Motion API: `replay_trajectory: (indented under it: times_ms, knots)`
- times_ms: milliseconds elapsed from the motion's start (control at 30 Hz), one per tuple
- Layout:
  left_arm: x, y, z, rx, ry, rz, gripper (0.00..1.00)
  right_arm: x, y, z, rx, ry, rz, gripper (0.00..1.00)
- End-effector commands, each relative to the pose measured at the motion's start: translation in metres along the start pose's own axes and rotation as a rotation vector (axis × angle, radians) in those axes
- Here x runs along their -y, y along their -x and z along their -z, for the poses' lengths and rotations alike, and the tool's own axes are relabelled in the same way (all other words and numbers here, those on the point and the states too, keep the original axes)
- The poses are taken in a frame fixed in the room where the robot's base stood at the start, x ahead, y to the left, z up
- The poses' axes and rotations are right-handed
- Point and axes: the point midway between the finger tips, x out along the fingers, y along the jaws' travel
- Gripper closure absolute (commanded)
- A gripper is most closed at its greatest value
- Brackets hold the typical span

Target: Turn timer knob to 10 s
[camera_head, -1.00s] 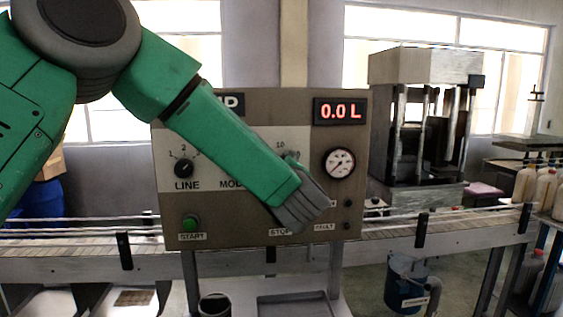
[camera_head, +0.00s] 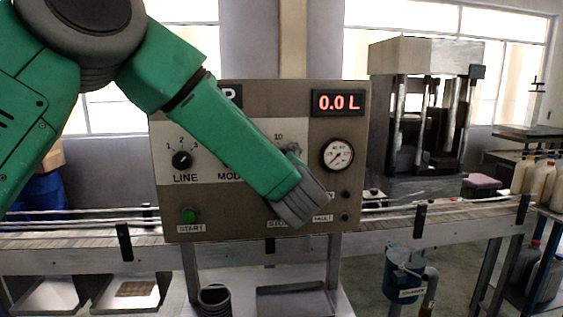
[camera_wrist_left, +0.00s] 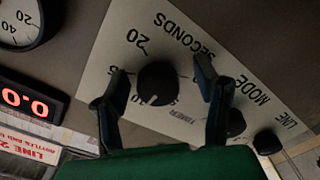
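The timer knob (camera_wrist_left: 157,83) is black and round with a light pointer mark at its lower edge in the left wrist view. The dial plate around it reads SECONDS and TIMER, with a 20 and a partly hidden 10. My left gripper (camera_wrist_left: 162,75) is open, with one dark finger on each side of the knob; I cannot tell whether either touches it. In the head view my left gripper (camera_head: 302,200) is in front of the control panel (camera_head: 255,222), and the arm covers the timer knob. My right gripper is not in view.
The panel has a line knob (camera_head: 182,160), a green start button (camera_head: 189,215), a pressure gauge (camera_head: 338,154) and a display (camera_head: 338,102) reading 0.0 L. In the wrist view a mode knob (camera_wrist_left: 234,123) sits close to the right finger. A conveyor (camera_head: 450,225) runs past the panel.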

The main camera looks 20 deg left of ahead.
Motion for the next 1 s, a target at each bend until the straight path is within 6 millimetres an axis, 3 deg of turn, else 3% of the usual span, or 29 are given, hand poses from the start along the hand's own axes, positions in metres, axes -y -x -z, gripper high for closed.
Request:
replay_trajectory:
  times_ms: [267, 700, 1000]
  knots:
    - [-0.002, 0.012, 0.002, -0.003, 0.003, -0.004, 0.44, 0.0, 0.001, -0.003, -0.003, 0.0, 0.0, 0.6]
    - [-0.001, 0.098, -0.002, 0.0, -0.002, -0.002, 0.44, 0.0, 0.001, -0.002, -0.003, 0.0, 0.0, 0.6]
    - [0.0, 0.118, -0.003, -0.001, -0.001, 0.0, 0.44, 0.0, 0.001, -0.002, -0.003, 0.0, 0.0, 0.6]
